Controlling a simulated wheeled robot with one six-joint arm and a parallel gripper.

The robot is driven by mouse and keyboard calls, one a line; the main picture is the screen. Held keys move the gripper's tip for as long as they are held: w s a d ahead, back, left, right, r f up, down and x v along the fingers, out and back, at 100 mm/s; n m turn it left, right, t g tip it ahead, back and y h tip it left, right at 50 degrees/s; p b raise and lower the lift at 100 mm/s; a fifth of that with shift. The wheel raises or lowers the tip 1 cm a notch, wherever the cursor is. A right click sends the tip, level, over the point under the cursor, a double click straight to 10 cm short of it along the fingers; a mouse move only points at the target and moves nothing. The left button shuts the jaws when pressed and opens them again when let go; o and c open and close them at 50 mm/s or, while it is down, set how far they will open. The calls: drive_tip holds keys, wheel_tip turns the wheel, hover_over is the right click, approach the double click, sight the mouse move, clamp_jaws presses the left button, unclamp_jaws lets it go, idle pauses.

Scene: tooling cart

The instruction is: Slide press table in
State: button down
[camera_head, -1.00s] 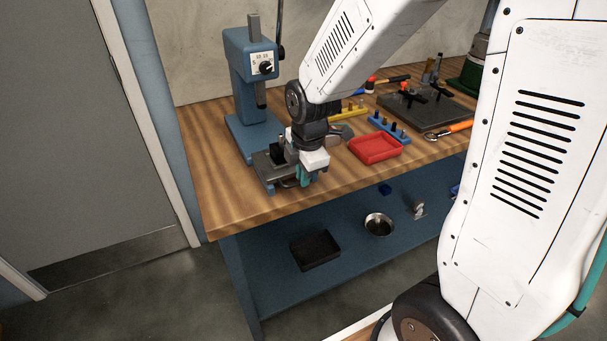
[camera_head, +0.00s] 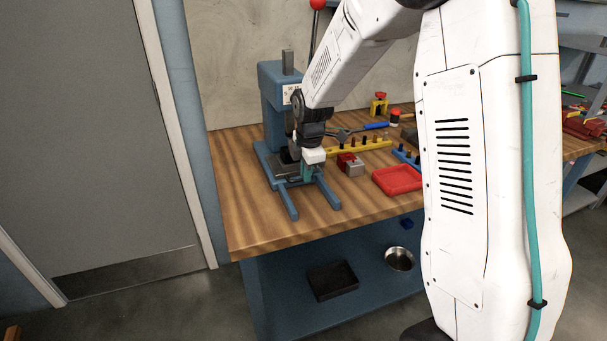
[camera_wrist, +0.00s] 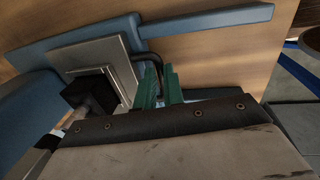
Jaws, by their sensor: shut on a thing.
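The blue press (camera_head: 273,105) stands at the back left of the wooden bench. My gripper (camera_head: 307,172) is at the table's front. In the wrist view its teal fingers (camera_wrist: 159,88) are shut on the table's dark curved handle (camera_wrist: 150,58). A black block (camera_wrist: 76,94) is over the plate.
A grey and red block (camera_head: 351,165), a red tray (camera_head: 397,180) and a yellow rack (camera_head: 358,145) lie right of my gripper. The bench's front left is clear. A dark box (camera_head: 332,280) and a metal bowl (camera_head: 399,258) are on the lower shelf.

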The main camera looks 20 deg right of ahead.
drive_tip(key=c, duration=1.5)
unclamp_jaws()
drive_tip(key=shift+w, duration=0.25)
wheel_tip(320, 180, up, 8)
drive_tip(key=s, duration=0.1)
drive_tip(key=shift+s, duration=0.2)
drive_tip(key=shift+f+m, duration=0.1)
drive_tip(key=shift+m, duration=0.2)
